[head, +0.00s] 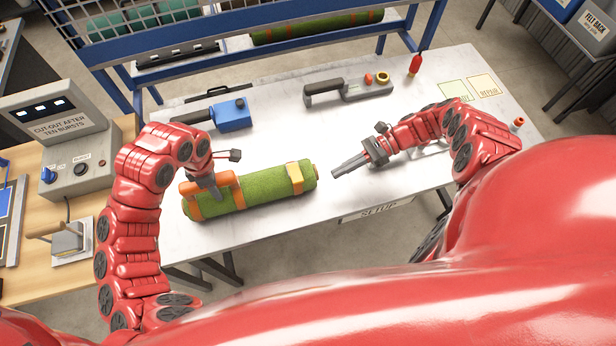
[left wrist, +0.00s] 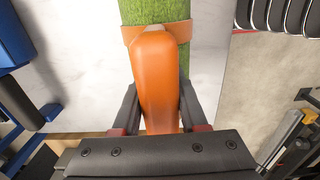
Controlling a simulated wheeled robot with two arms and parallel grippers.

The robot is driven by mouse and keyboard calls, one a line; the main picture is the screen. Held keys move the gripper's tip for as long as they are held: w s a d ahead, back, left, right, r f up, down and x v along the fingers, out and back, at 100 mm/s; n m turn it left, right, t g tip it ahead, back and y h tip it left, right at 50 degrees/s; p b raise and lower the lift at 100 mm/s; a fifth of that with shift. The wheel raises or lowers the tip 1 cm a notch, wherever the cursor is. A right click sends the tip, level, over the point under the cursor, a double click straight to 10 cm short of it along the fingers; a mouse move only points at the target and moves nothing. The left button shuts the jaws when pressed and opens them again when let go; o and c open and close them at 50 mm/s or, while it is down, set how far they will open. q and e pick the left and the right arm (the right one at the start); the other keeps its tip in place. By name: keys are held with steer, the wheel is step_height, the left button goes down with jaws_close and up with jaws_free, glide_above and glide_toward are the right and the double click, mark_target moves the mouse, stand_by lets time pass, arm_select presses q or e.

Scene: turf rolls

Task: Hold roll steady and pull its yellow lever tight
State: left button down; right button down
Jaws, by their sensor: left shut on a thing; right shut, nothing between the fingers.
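The green turf roll (head: 258,190) lies on its side on the pale table, with orange straps around it. It also shows in the left wrist view (left wrist: 155,10). A yellow lever (head: 294,177) sits on the strap near its right end and looks close against the roll. An orange handle (head: 229,181) is on top near the left end. My left gripper (head: 216,194) is shut on this handle, which runs between the fingers in the left wrist view (left wrist: 156,75). My right gripper (head: 337,175) is shut and empty, a little right of the roll's right end, apart from the lever.
Behind the roll on the table (head: 290,137) are a blue tool (head: 232,114), a grey tool with a black handle (head: 345,92) and a red bottle (head: 415,65). A control box (head: 80,170) stands on the wooden bench at left. The table in front of the right gripper is clear.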

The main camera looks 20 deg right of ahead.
steer(key=shift+m, duration=0.5)
steer(key=x, duration=1)
steer(key=shift+s+a+f, duration=0.15)
steer(key=shift+f, duration=0.1)
steer(key=shift+w+d+r, duration=0.1)
steer(key=shift+w+r, duration=0.1)
steer(key=shift+r, duration=0.4)
steer(key=shift+w+d+r, duration=0.1)
steer(key=shift+w+r, duration=0.15)
steer(key=shift+r, duration=0.35)
steer(key=shift+w+r, duration=0.25)
steer(key=shift+r, duration=0.45)
steer(key=shift+a, duration=0.1)
